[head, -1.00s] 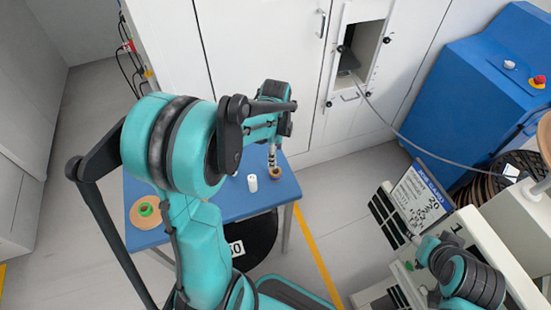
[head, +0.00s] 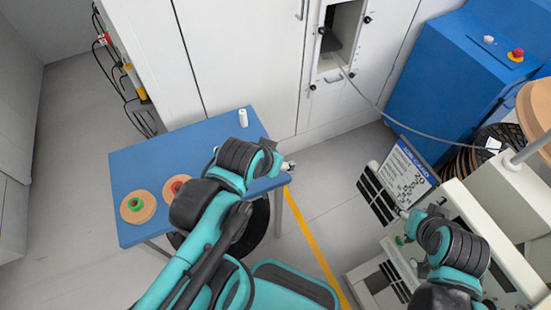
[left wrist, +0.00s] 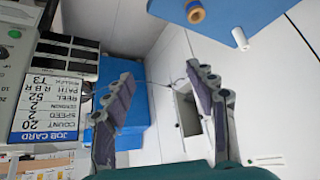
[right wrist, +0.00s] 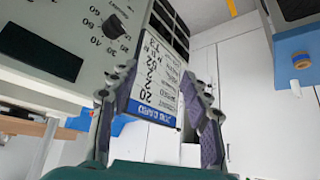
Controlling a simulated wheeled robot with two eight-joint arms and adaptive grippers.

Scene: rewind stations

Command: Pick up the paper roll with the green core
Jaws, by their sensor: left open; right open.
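The paper roll with the green core (head: 142,213) lies flat near the front left corner of the blue table (head: 150,158) in the head view. A second tan roll with a red core (head: 168,190) lies just right of it, partly behind my left arm. My left gripper (head: 288,167) is near the table's right edge, well away from the green-core roll. In the left wrist view, its fingers (left wrist: 160,72) are apart with nothing between them. My right gripper (right wrist: 158,72) is open and empty, in front of the job card. Neither wrist view shows the green core.
A white cylinder (head: 243,117) stands at the table's back right. A small tan roll (left wrist: 195,13) also stands on the table. White cabinets (head: 240,60) rise behind. The machine with the job card (head: 411,171) and a blue cabinet (head: 440,90) are at right. The table's back left is clear.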

